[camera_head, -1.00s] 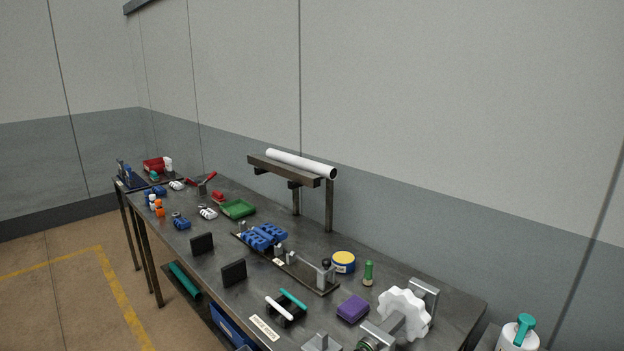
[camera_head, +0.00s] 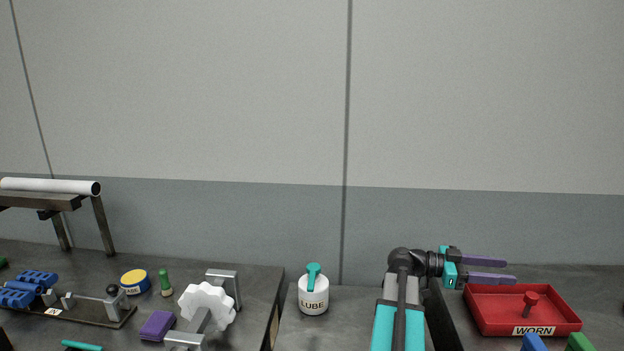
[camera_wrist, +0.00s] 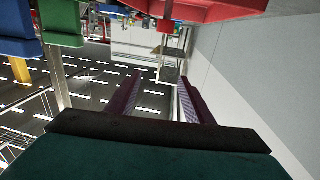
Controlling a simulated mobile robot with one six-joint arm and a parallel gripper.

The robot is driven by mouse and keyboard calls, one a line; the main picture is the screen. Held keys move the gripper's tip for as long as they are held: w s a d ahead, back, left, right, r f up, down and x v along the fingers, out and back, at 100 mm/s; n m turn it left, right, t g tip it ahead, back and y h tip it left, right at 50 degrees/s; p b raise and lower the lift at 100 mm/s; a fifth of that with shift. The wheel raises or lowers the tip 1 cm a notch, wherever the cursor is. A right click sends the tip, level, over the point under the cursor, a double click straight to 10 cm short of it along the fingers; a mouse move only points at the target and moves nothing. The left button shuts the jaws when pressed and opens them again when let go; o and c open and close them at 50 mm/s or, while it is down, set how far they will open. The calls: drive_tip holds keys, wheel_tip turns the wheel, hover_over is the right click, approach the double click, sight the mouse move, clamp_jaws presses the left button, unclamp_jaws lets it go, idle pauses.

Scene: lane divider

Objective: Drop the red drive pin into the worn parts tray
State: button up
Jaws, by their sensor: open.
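The red worn parts tray (camera_head: 556,325), labelled WORN, sits on the bench at the right. The red drive pin (camera_head: 530,299) stands in it, roughly upright with its wide head up. My gripper (camera_head: 511,271) has purple fingers apart and empty, level above the tray's back left side. The fingers are not touching the pin. In the wrist view, which looks upside down, my open fingers (camera_wrist: 160,85) have nothing between them. The red tray (camera_wrist: 215,10) and the red pin (camera_wrist: 166,26) show at the top there.
A white LUBE bottle (camera_head: 313,294) with a teal top stands left of my arm. A blue block (camera_head: 533,343) and a green block (camera_head: 579,342) are in front of the tray. Another bench with parts is at the left. The wall is behind.

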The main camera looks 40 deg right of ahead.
drive_tip(key=shift+b+v, duration=0.3)
drive_tip(key=shift+v, duration=1.45)
